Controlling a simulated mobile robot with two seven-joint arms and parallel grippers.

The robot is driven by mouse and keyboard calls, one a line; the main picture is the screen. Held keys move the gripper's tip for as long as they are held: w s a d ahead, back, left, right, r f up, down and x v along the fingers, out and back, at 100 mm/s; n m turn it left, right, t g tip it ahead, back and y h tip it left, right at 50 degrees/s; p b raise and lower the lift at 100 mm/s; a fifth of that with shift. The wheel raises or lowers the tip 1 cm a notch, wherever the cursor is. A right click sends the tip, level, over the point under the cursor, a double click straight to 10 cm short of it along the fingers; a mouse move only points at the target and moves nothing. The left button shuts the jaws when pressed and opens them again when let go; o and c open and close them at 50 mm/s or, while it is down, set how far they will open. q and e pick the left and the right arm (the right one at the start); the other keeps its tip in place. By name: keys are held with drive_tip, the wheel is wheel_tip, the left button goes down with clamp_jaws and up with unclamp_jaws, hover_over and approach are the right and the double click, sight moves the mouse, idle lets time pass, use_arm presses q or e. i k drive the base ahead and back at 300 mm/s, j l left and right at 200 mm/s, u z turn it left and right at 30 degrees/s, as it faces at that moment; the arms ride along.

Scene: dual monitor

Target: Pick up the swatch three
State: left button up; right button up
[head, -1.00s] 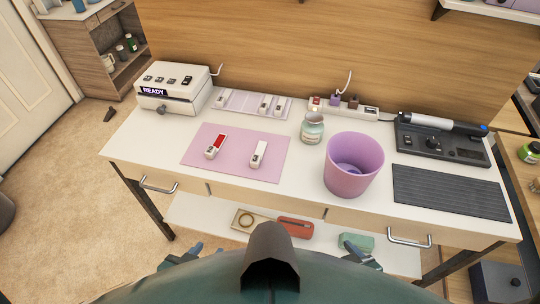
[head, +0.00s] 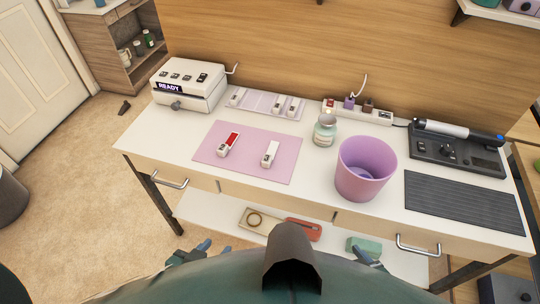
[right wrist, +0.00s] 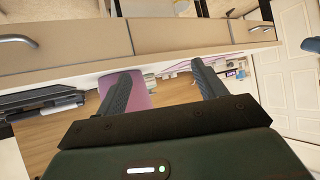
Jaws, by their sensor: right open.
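Several small white swatch-like pieces are in the head view, but I cannot read which is swatch three. A red-and-white piece (head: 228,145) and a plain white piece (head: 270,154) lie apart on the pink mat (head: 240,172). Several more white pieces stand on a pale lilac rack (head: 258,103) behind the mat. My left gripper (head: 212,248) is low at the desk's front, apart from the pieces, its fingers seeming spread and empty. My right gripper (head: 368,253) is also low in front, and in the right wrist view (right wrist: 162,76) its two fingers are apart with nothing held.
A white box reading READY (head: 190,84) stands left on the desk. A jar (head: 325,131), a purple bin (head: 366,170), a dark ribbed mat (head: 463,204) and a soldering-type station (head: 455,150) fill the right side. A shelf with boxes (head: 282,229) is under the desk.

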sight(268, 157)
drive_tip(key=i+j, duration=0.15)
drive_tip(key=j, duration=0.15)
drive_tip(key=i+j, duration=0.3)
drive_tip(key=j, duration=0.25)
drive_tip(key=i+j+z, duration=0.1)
drive_tip(key=j+z, duration=0.2)
drive_tip(key=z, duration=0.15)
drive_tip(key=i+j+z, duration=0.1)
drive_tip(key=j+z, duration=0.2)
drive_tip(key=z, duration=1.35)
